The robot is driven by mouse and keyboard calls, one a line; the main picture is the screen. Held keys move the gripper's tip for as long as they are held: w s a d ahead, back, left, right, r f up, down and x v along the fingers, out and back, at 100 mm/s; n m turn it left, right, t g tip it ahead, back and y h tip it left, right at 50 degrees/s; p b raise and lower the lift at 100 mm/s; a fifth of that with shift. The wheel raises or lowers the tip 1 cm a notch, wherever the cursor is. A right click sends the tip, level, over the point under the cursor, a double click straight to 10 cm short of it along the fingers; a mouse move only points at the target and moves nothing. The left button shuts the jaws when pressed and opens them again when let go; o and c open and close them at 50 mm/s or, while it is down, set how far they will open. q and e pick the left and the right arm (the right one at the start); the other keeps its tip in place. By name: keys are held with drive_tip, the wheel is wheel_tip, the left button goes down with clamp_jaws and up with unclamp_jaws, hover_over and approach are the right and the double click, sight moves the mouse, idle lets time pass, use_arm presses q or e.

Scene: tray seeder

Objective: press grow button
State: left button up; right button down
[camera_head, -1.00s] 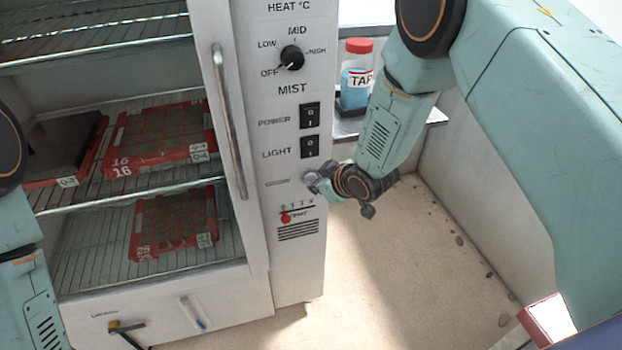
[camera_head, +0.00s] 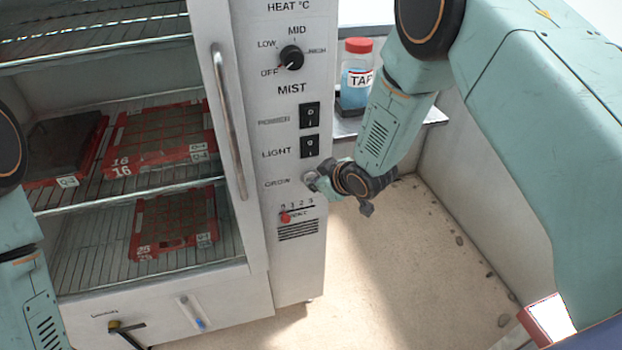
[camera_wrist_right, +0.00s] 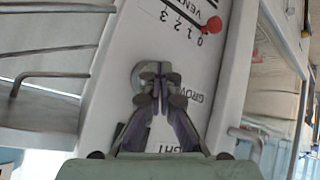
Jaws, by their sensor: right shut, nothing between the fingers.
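The grow button is a round metal button on the white control panel (camera_head: 297,100), beside the faint GROW label. In the right wrist view the button (camera_wrist_right: 138,76) is partly hidden behind the fingertips. My right gripper (camera_head: 316,182) is at the button in the head view, its fingers shut and empty. In the right wrist view the closed fingertips (camera_wrist_right: 160,72) overlap the button's right side. I cannot tell whether they touch it or whether it is pressed in. My left arm shows at the left edge, but its gripper is out of view.
Above the button are the LIGHT switch (camera_head: 309,146), POWER switch (camera_head: 310,115) and heat knob (camera_head: 291,57). Below is the red vent slider (camera_head: 285,217). The cabinet's door handle (camera_head: 229,120) stands out to the left. A blue bottle (camera_head: 355,88) stands on a shelf behind my right arm.

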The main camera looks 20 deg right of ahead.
drive_tip(key=shift+w, duration=0.2)
idle(0.4)
drive_tip(key=shift+s, duration=0.15)
drive_tip(key=shift+s+p, duration=0.35)
drive_tip(key=shift+s, duration=0.45)
drive_tip(key=s+p, duration=0.1)
drive_tip(key=s, duration=0.4)
drive_tip(key=shift+d+p, duration=0.1)
drive_tip(key=shift+p, duration=0.25)
drive_tip(key=s+d+f+m+g+h, duration=0.1)
drive_tip(key=s+d+f+m+g, duration=0.1)
drive_tip(key=s, duration=1)
drive_tip(key=s+d+f+m+g+h, duration=0.1)
drive_tip(key=s+d+f+m+g, duration=0.1)
drive_tip(key=s, duration=1)
drive_tip(key=s+d+f+m+g+h, duration=0.1)
drive_tip(key=s+f+m+g, duration=0.3)
drive_tip(key=s, duration=0.8)
drive_tip(key=shift+d+f+g, duration=0.4)
drive_tip(key=shift+d+f, duration=0.15)
drive_tip(key=shift+f, duration=0.05)
